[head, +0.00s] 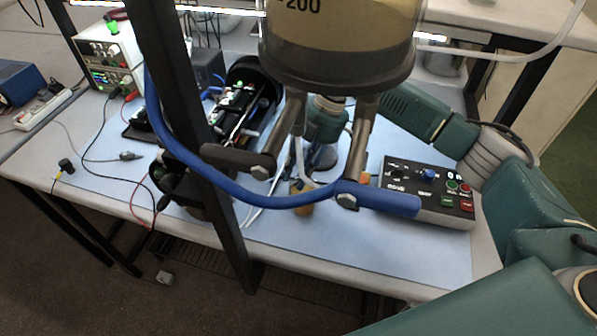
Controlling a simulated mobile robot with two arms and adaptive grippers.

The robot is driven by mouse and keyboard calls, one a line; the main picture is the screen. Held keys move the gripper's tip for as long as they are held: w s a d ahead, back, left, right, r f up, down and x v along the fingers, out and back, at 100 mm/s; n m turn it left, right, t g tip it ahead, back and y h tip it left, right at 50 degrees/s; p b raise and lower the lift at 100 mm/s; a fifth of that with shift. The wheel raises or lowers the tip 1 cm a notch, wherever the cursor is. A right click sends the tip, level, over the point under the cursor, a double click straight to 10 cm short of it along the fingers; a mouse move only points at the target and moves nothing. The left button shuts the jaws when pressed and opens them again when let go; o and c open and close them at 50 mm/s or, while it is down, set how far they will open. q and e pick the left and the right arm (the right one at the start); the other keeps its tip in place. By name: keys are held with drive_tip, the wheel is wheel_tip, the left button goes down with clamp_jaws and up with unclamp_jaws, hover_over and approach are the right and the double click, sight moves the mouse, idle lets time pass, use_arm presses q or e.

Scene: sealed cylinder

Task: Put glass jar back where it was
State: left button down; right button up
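My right arm reaches in from the right and bends behind the hanging cylinder's legs. My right gripper (322,155) points down over the blue mat, partly hidden by the legs and the blue hose; I cannot see whether its fingers are open or hold anything. A small amber-brown object (302,207) stands on the mat just left of and below the gripper, partly covered by the hose. It may be the glass jar, but I cannot tell for sure. My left gripper is not in view.
A large clear cylinder (340,35) with yellowish contents hangs close in front, with a blue hose (265,200) and a dark post (190,130). A control box (428,190) stands right, an open black tool case (245,110) behind left. The mat's front (350,245) is clear.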

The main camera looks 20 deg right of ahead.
drive_tip(key=b+v, duration=0.3)
drive_tip(key=v, duration=0.9)
drive_tip(key=shift+d, duration=0.1)
